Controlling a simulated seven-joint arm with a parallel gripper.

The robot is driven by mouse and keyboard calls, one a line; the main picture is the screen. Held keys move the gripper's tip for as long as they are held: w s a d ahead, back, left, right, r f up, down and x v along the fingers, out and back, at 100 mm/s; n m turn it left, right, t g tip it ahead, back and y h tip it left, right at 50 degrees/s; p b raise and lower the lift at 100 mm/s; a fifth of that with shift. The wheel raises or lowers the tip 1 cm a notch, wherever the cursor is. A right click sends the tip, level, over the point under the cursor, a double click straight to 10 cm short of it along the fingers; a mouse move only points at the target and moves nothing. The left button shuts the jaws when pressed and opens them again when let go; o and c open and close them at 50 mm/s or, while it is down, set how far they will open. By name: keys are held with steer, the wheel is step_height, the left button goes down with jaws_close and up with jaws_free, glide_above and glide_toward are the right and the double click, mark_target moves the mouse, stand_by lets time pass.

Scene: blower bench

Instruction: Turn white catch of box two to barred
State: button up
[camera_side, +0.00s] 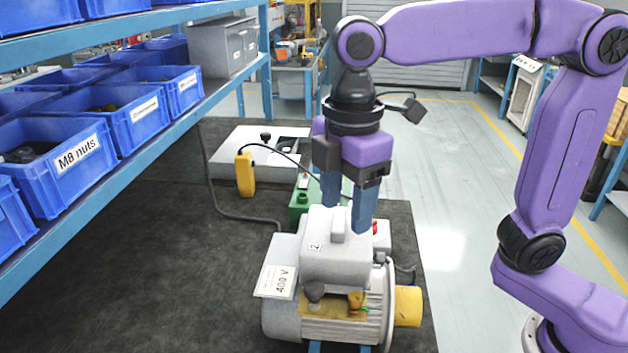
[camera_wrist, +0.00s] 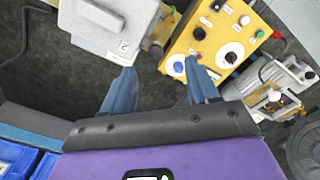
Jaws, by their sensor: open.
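A grey box marked 2 (camera_side: 318,262) sits on top of the motor in the side view, and it also shows at the upper left of the wrist view (camera_wrist: 118,30). A pale raised bar (camera_side: 338,224) stands on its lid; it looks like the white catch, and it shows in the wrist view (camera_wrist: 101,15). I cannot read its barred marking. My gripper (camera_side: 346,217) points down over the rear right of the box, fingers apart and nothing between them. In the wrist view my gripper (camera_wrist: 160,77) has its left finger near the box's edge.
The motor (camera_side: 345,322) has a yellow shaft end (camera_side: 407,306) and a 400 V tag (camera_side: 276,281). A yellow panel with knobs (camera_wrist: 207,38) lies right of the box in the wrist view. Blue bins (camera_side: 60,175) line the left shelf.

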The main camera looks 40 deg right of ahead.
steer(key=shift+n, duration=0.6)
steer(key=shift+w+a+r, duration=0.35)
steer(key=shift+a+r, duration=0.2)
steer(key=shift+a, duration=0.1)
steer(key=shift+w+a+r, duration=0.35)
steer(key=shift+a+r, duration=0.15)
steer(key=shift+a, duration=0.1)
steer(key=shift+w+a+r, duration=0.35)
steer(key=shift+a+r, duration=0.2)
steer(key=shift+a, duration=0.1)
steer(key=s+d+f+m, duration=0.2)
steer(key=s+d+f, duration=0.6)
steer(key=d, duration=0.2)
steer(key=s+d+f+m, duration=0.3)
steer(key=s+d+f, duration=0.5)
steer(key=d, duration=0.3)
steer(key=shift+s+d+m, duration=0.25)
steer(key=shift+s+m, duration=0.05)
